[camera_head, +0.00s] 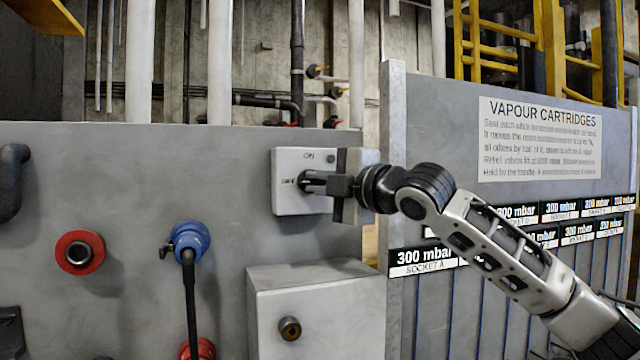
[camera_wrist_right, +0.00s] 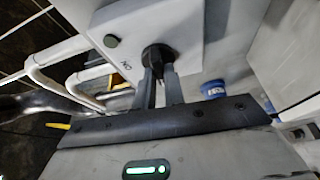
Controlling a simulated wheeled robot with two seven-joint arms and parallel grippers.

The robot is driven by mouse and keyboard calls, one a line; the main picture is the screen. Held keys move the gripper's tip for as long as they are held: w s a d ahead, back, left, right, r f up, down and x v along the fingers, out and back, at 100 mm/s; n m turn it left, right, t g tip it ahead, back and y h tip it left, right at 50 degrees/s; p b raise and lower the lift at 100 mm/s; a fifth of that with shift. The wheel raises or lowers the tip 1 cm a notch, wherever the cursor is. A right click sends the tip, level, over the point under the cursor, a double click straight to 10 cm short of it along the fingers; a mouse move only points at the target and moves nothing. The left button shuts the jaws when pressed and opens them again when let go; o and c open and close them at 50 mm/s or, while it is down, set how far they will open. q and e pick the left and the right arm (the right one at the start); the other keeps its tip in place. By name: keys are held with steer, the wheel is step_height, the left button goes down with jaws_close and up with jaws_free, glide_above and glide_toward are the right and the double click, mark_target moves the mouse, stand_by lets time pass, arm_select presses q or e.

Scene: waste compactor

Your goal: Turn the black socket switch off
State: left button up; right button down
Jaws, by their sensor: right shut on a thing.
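The switch box (camera_head: 292,203) is a light grey box on the grey panel, with ON marked at its top and OFF at its left. Its black switch knob (camera_head: 312,182) points left toward the OFF mark. My right gripper (camera_head: 325,184) reaches in from the right and is shut on the knob. In the right wrist view, the two fingers (camera_wrist_right: 160,88) close on the black knob (camera_wrist_right: 158,58), with the ON mark beside it on the box (camera_wrist_right: 185,25). The gripper body hides the box's right side in the head view. My left gripper is not in view.
A blue plug (camera_head: 188,240) with a black cable and a red socket (camera_head: 79,252) are on the panel at left. A grey box (camera_head: 315,300) juts out below the switch. A vapour cartridges sign (camera_head: 540,138) and labelled sockets are at right, behind my right arm.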

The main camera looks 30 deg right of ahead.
steer(key=shift+n, duration=0.5)
steer(key=c, duration=1.5)
jaws_free()
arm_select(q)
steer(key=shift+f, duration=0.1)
arm_select(e)
steer(key=shift+s, duration=0.15)
